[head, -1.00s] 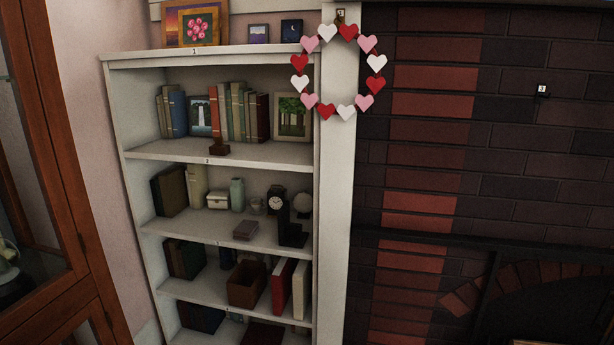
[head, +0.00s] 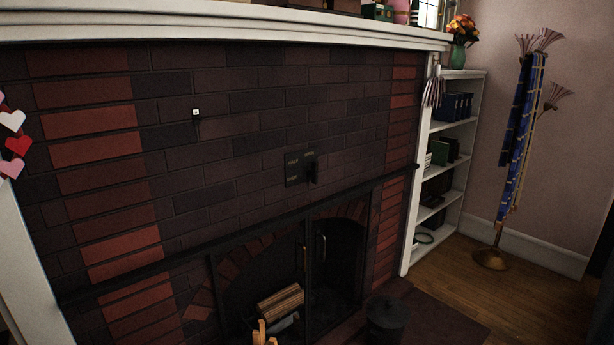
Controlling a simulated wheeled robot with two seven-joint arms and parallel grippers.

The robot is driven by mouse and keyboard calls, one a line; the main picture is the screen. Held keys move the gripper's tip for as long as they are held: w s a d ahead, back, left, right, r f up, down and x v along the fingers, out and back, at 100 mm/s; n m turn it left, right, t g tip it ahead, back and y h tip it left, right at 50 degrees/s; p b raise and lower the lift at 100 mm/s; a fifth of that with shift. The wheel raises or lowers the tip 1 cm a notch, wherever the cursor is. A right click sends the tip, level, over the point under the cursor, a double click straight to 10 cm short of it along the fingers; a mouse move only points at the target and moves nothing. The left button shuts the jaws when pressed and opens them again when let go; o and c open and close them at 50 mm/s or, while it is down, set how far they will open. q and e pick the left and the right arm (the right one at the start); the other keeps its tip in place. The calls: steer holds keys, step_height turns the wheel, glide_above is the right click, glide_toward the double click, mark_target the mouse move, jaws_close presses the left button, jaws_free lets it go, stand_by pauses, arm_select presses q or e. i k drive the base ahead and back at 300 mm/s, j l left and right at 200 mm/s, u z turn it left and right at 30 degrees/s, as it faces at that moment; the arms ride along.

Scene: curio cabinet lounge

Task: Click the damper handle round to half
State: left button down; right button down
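In the head view a small dark plate (head: 293,168) is fixed to the brick wall above the fireplace opening. It has faint lettering too small to read. A dark handle (head: 313,171) stands out at its right side and looks to point roughly downward. I cannot tell which mark it is set to. Neither of my grippers is in view.
The brick fireplace has a dark metal ledge (head: 150,269), glass doors and a log stack (head: 280,302). A dark bucket (head: 387,318) stands before it. A white mantel (head: 230,22) runs above. A bookshelf (head: 459,150) and a scarf stand (head: 491,258) are right, with bare wooden floor.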

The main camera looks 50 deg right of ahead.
mark_target(313, 174)
steer(key=z, duration=1.75)
